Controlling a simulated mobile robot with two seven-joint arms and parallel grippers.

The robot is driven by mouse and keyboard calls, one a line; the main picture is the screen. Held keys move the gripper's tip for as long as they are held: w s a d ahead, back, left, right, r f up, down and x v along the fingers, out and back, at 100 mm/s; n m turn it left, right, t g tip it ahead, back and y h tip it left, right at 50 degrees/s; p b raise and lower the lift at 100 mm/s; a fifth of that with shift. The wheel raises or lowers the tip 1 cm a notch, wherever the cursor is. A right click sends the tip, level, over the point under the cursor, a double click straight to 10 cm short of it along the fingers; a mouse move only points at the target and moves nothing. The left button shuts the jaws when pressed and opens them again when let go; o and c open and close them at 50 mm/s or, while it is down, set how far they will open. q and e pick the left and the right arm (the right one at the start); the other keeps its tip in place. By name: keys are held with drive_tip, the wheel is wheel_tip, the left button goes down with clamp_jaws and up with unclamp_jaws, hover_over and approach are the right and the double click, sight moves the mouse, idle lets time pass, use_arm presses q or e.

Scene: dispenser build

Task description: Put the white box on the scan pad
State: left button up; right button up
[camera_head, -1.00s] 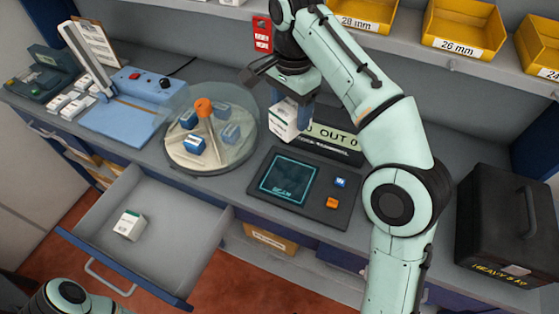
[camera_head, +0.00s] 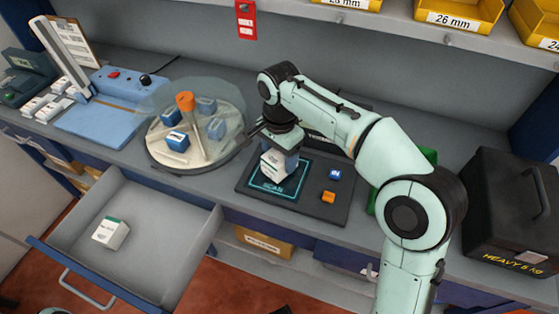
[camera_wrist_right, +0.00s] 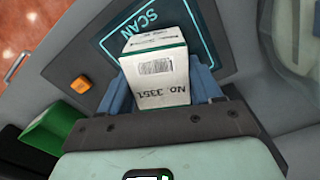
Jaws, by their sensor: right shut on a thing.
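My right gripper (camera_head: 280,157) is shut on a white box (camera_head: 274,168) with a green band, over the lit square of the scan pad (camera_head: 250,192). In the right wrist view the white box (camera_wrist_right: 157,72) sits between the two blue fingers, its label reading "No. 3351". The scan pad (camera_wrist_right: 112,44) with its "SCAN" lettering lies just beyond it. I cannot tell whether the box's lower end touches the pad. My left gripper is not in view.
Another white box (camera_head: 110,233) lies in the open drawer (camera_head: 185,240). A round carousel (camera_head: 222,158) with blue boxes stands left of the pad. An orange button (camera_head: 328,197) is on the pad unit. A green bin (camera_head: 429,156) and a black case (camera_head: 505,215) are to the right.

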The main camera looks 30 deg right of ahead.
sight(280, 154)
drive_tip(key=shift+f, duration=0.7)
drive_tip(key=shift+f, duration=0.15)
drive_tip(key=o, duration=1.2)
wheel_tip(280, 154, up, 12)
drive_tip(key=p, duration=0.3)
drive_tip(key=shift+r+p, duration=0.2)
drive_tip(key=shift+p, duration=0.2)
